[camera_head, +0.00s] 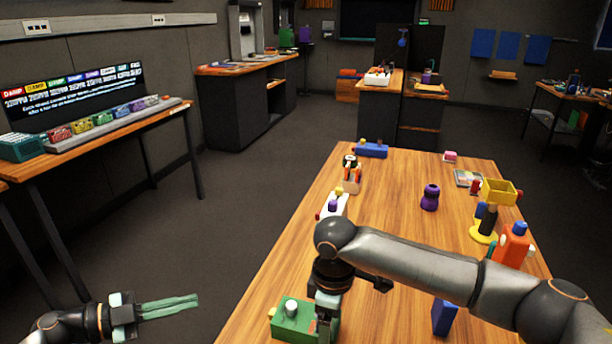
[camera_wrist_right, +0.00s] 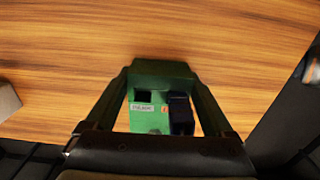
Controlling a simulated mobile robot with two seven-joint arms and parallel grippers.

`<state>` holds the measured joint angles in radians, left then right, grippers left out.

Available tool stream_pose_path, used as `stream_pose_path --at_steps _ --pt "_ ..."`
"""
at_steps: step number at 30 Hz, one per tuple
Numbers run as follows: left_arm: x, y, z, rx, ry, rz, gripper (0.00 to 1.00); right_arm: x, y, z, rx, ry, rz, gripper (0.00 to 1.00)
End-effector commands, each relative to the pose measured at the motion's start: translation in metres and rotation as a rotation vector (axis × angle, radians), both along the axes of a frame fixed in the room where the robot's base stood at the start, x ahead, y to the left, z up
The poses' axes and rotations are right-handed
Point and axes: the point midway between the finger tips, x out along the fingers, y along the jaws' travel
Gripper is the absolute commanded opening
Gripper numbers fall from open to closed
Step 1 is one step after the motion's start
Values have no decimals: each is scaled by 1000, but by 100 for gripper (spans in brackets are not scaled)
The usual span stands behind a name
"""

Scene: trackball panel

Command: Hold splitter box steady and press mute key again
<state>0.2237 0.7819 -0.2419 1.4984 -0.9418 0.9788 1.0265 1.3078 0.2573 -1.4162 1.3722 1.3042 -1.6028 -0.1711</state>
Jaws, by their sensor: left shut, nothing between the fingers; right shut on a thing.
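A green box (camera_head: 289,322) with a pale round knob on top sits at the near left edge of the wooden table. I take it for the splitter box. My right gripper (camera_head: 326,308) points down and is shut on its right part. In the right wrist view the green box (camera_wrist_right: 149,119) shows between the fingers, with a small white label, a dark square and a dark block on it. I cannot tell which part is the mute key.
On the table (camera_head: 275,278) are a white box with a purple knob (camera_head: 334,205), a purple knobbed piece (camera_head: 430,197), a blue box (camera_head: 371,150) and an orange bottle (camera_head: 512,245). A desk with coloured blocks (camera_head: 101,120) stands at left. Floor between is clear.

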Motion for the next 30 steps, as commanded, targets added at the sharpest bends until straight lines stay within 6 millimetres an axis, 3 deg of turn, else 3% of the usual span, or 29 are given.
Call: stream_pose_path --at_steps 9,10,12,23,30 --pt "0 0 0 0 0 0 0 0 0 1 1 0 0 24" --pt "0 0 0 0 1 0 0 0 0 1 1 0 0 91" --pt "0 0 0 0 0 0 0 0 0 0 1 -1 0 99" --pt "0 0 0 -1 0 1 0 0 0 7 2 -2 0 100" --pt "0 0 0 0 0 1 0 1 1 52 3 -5 0 100"
